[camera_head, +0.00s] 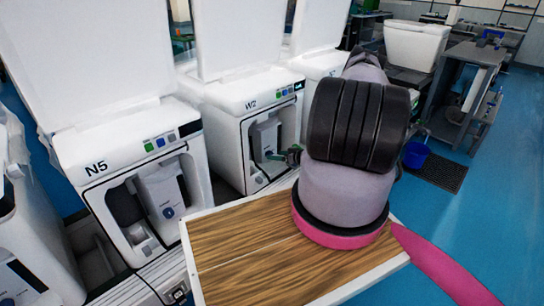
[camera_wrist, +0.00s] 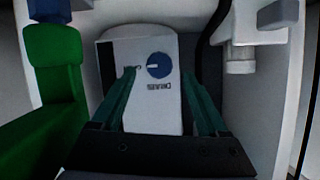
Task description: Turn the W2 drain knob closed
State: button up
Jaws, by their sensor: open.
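The W2 unit (camera_head: 236,115) is a white machine with an open recess in its front, in the middle of the head view. In the wrist view a round blue drain knob (camera_wrist: 159,65) with a pale pointer mark sits on a white box (camera_wrist: 150,110); lettering shows below it. My gripper (camera_wrist: 157,78) is open, its two green fingers on either side of the knob, with gaps to both. I cannot tell how far the fingertips are from the box. In the head view my gripper (camera_head: 288,155) is at the W2 recess opening, mostly hidden by my arm.
Inside the recess, a green block (camera_wrist: 52,75) stands at left and a white pipe fitting (camera_wrist: 240,60) at right, near a black hose. The N5 unit (camera_head: 130,165) stands left of W2.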

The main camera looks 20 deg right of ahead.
aim_at(269, 154)
jog(key=shift+x, duration=1.8)
jog(key=shift+d+f, duration=0.1)
grip_shut()
